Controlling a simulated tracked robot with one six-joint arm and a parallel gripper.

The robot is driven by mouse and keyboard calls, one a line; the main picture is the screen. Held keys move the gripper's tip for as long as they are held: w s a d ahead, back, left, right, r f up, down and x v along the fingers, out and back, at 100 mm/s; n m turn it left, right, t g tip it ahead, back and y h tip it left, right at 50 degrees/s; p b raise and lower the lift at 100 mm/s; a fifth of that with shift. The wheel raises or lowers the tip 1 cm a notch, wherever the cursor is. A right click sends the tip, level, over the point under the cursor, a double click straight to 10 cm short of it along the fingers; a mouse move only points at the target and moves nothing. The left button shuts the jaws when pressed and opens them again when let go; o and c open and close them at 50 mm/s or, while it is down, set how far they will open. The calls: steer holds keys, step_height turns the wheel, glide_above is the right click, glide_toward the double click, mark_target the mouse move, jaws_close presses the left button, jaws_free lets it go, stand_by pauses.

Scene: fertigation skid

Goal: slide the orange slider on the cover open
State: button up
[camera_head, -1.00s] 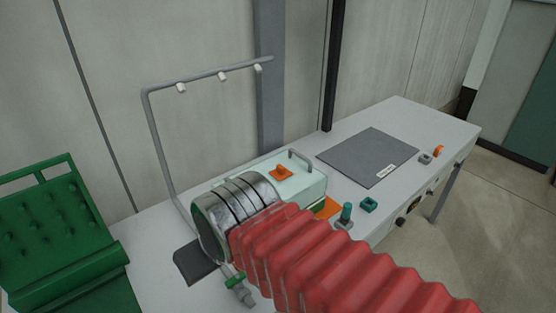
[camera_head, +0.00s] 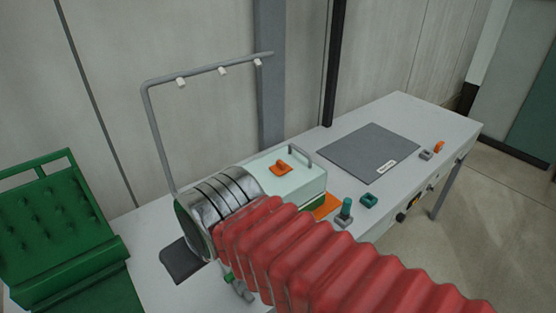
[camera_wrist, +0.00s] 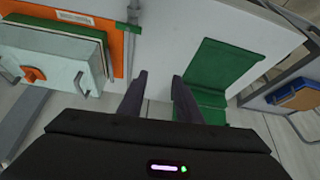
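The cover is a pale green block (camera_head: 300,179) on the table, with an orange slider (camera_head: 283,167) on top and a grey handle at its far end. In the wrist view the cover (camera_wrist: 55,55) is at the upper left, with the orange slider (camera_wrist: 33,75) near its left edge. My gripper (camera_wrist: 158,78) points past the cover, to its right in that view. Its two dark fingers are apart, with nothing between them, and do not touch the slider. In the head view my red-sleeved arm crosses in front of the cover, and the fingers cannot be made out.
An orange plate (camera_head: 326,206) shows beside the cover. A teal-topped knob (camera_head: 345,210), a teal block (camera_head: 369,200) and a dark grey panel (camera_head: 368,150) are on the table. A green rack (camera_head: 60,220) stands left. A bent grey pipe frame (camera_head: 150,120) rises behind.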

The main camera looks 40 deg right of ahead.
steer(key=w+d+r+g, duration=0.1)
steer(key=w+d+r, duration=0.2)
steer(key=w+d, duration=0.35)
steer(key=w+d+r, duration=0.3)
steer(key=w+d, duration=0.1)
steer(key=d, duration=0.5)
steer(key=w+d+m, duration=0.1)
steer(key=w+d, duration=0.2)
steer(key=d, duration=0.9)
glide_toward(281, 161)
steer(key=v, duration=0.5)
steer(key=shift+s+a+r, duration=0.1)
steer(key=shift+a+r, duration=0.1)
steer(key=shift+a, duration=0.15)
steer(key=shift+f, duration=0.1)
steer(key=x, duration=1.3)
steer(key=shift+d+f, duration=0.25)
steer(key=shift+f, duration=0.05)
